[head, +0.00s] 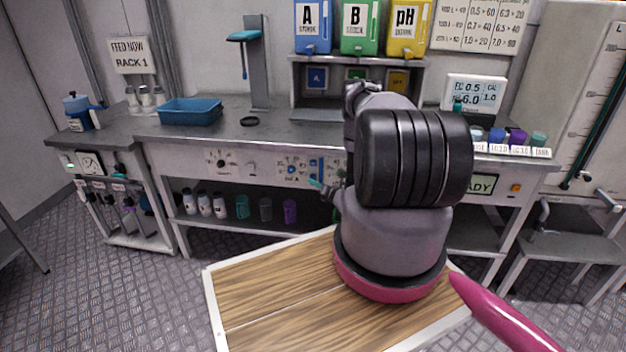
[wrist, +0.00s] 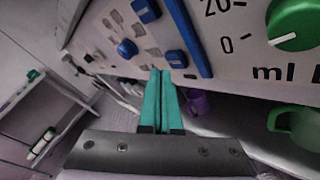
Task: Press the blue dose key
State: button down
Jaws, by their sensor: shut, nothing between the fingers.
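The bench's front panel (head: 265,165) carries blue controls. In the wrist view a small blue key (wrist: 177,59) sits low on the panel, beside the lower end of an upright blue bar (wrist: 188,30). Two other blue controls, one upper (wrist: 146,10) and one lower left (wrist: 128,48), are nearby; no label that I can read tells which is the dose key. My gripper (wrist: 161,72) has teal fingers shut together and empty. Its tips appear just below and left of the small key; contact cannot be told. In the head view the gripper (head: 316,184) is small before the panel, and my arm hides the panel's middle.
A green knob (wrist: 295,22) is right of the bar's scale. Bottles and cups, including a purple cup (head: 290,211), stand on the shelf below. A blue tray (head: 190,104) is on the bench at left. A, B and pH containers hang behind.

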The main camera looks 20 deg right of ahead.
jog(key=shift+d, duration=0.1)
dwell(0.6)
jog(key=shift+w+d, duration=0.15)
jog(key=shift+w, duration=0.2)
jog(key=shift+w+d, duration=0.25)
jog(key=shift+w, duration=0.15)
dwell(0.6)
jog(key=shift+s, duration=0.15)
jog(key=shift+s+a, duration=0.45)
jog(key=shift+s, duration=0.15)
jog(key=shift+s+a, duration=0.75)
jog(key=shift+s, duration=0.3)
jog(key=shift+s+a, duration=0.7)
jog(key=shift+s, duration=0.35)
